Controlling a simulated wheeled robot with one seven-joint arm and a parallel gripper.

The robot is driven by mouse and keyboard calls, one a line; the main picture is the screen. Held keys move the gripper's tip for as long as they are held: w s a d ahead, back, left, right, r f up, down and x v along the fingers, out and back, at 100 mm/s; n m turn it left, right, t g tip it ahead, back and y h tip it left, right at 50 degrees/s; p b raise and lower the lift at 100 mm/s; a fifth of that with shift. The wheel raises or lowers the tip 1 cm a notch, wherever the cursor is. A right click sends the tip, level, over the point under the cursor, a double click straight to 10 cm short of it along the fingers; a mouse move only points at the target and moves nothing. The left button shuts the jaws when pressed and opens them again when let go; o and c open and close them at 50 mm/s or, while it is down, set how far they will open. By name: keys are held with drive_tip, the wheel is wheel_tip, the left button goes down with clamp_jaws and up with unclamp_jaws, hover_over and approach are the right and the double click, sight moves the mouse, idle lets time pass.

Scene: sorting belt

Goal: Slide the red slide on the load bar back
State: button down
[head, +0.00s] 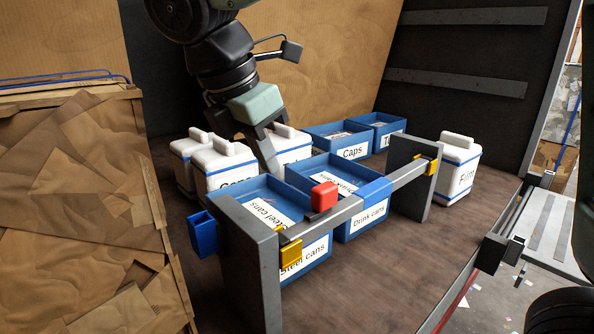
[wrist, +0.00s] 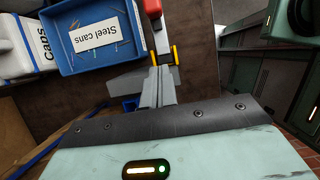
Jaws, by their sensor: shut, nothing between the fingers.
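The red slide (head: 324,196) sits on the grey load bar (head: 342,212), left of the blue sleeve (head: 376,190) at mid-bar. The bar runs between two grey uprights, with yellow blocks at its ends. My gripper (head: 271,165) points down behind the bar, above the steel cans bin, left of and apart from the red slide. Its fingers are shut with nothing between them. In the wrist view, the fingers (wrist: 160,72) reach toward the yellow end pieces (wrist: 164,55), and the red slide (wrist: 153,9) shows at the top edge. Whether the fingers touch the bar cannot be told.
The near upright (head: 252,265) carries a blue holder (head: 203,233); the far upright (head: 411,178) stands right. Blue bins for steel cans (head: 305,268) and drink cans (head: 364,224) stand under and behind the bar. White canisters (head: 229,165) stand close behind my gripper. The table front right is clear.

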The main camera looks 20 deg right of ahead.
sight(327, 185)
drive_tip(key=shift+f, duration=0.15)
drive_tip(key=p+x, duration=0.2)
drive_tip(key=x, duration=0.8)
drive_tip(key=shift+s, duration=0.15)
drive_tip(key=d, duration=0.1)
drive_tip(key=d+p, duration=0.1)
drive_tip(key=shift+w+d+r, duration=0.25)
drive_tip(key=shift+w+d, duration=0.05)
drive_tip(key=shift+w, duration=0.1)
drive_tip(key=shift+w+d+f+p, duration=0.15)
drive_tip(key=shift+w+d+p, duration=0.15)
drive_tip(key=shift+d, duration=0.25)
drive_tip(key=d, duration=0.1)
drive_tip(key=w+d+p, duration=0.1)
drive_tip(key=d, duration=0.3)
drive_tip(key=shift+w+d+p, duration=0.2)
drive_tip(key=shift+w+p, duration=0.15)
drive_tip(key=shift+p, duration=0.05)
